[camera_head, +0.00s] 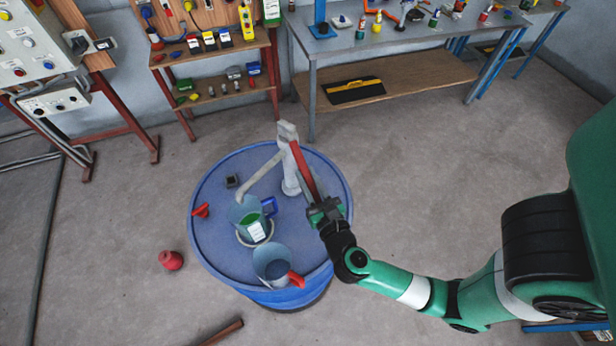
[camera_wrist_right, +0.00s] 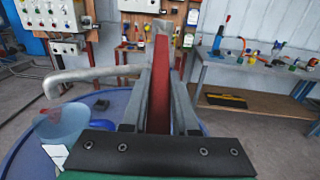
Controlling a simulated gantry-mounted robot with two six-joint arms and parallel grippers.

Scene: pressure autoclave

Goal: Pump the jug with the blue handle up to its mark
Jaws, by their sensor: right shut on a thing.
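The jug with the blue handle (camera_head: 249,214) stands on the blue drum (camera_head: 213,174), on a pale ring, under the end of the pump's spout (camera_head: 260,174). Green liquid and a white label show on it. The hand pump (camera_head: 290,170) stands upright on the drum, with a red lever (camera_head: 304,172) slanting down toward me. My right gripper (camera_head: 322,208) is shut on the red lever near its lower end; the lever (camera_wrist_right: 160,85) also shows between the fingers in the right wrist view. A second jug with a red handle (camera_head: 272,262) stands nearer the drum's front edge. My left gripper is not in view.
A small dark block (camera_head: 232,181) and a red piece (camera_head: 201,210) lie on the drum's left side. A red object (camera_head: 171,260) and a brown bar (camera_head: 222,332) lie on the floor. Workbenches (camera_head: 400,45) stand at the back; the floor around is mostly clear.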

